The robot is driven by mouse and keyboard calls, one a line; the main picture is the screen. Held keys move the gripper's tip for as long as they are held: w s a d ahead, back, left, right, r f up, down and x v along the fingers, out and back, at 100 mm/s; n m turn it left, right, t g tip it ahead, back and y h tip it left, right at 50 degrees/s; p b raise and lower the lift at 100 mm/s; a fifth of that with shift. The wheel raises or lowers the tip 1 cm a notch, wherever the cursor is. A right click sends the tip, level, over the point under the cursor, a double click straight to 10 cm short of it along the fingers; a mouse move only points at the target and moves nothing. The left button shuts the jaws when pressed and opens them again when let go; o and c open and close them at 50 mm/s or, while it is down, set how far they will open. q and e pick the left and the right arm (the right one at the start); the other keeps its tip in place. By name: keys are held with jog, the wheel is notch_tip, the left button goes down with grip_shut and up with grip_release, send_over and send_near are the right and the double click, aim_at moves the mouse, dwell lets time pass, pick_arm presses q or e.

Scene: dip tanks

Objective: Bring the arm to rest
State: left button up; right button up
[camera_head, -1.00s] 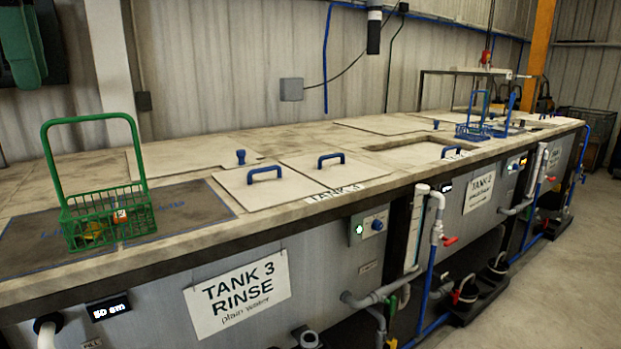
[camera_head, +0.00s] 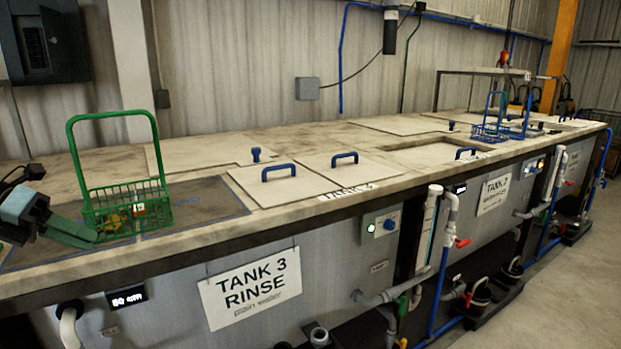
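My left gripper (camera_head: 78,233) comes in low at the left edge, with dark green fingers. Its fingertips are just left of the green wire basket (camera_head: 170,205); whether they touch it I cannot tell. The finger opening is not clear from this side. The basket stands upright on a dark, blue-outlined area (camera_head: 212,205) of the bench top, its tall handle up. It holds small yellowish pieces and has an orange-and-white tag. My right gripper is not in view.
Tank 3 (camera_head: 285,193) has closed pale lids with blue handles, right of the basket. A blue wire basket (camera_head: 492,131) stands further along the bench. A grey electrical panel (camera_head: 42,45) hangs on the wall at upper left.

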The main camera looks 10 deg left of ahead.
pick_arm(q)
jog(key=s+f+n+t+y, duration=0.1)
jog(key=s+f+n+t, duration=0.2)
jog(key=f+n, duration=0.6)
jog(key=s+d+f+n+t+y, duration=0.1)
jog(key=s+f+n+t, duration=0.25)
jog(key=f, duration=0.95)
jog(key=s+f+n+t+y, duration=0.1)
jog(key=s+f+n+t, duration=0.2)
jog(key=f+n, duration=0.7)
jog(key=s+d+f+n+g+y, duration=0.3)
jog(key=s+d+f+n+y, duration=0.2)
jog(key=s+d+f+n, duration=0.55)
jog(key=s+d+f+n+g, duration=0.1)
jog(key=s+d+f, duration=0.2)
jog(key=d, duration=0.4)
jog(key=s+d+f+n+g, duration=0.2)
jog(key=s+d+f, duration=0.2)
jog(key=d, duration=0.3)
jog(key=shift+s+d+f+h, duration=0.2)
jog(key=shift+d+f+h, duration=0.15)
jog(key=shift+f+h, duration=0.05)
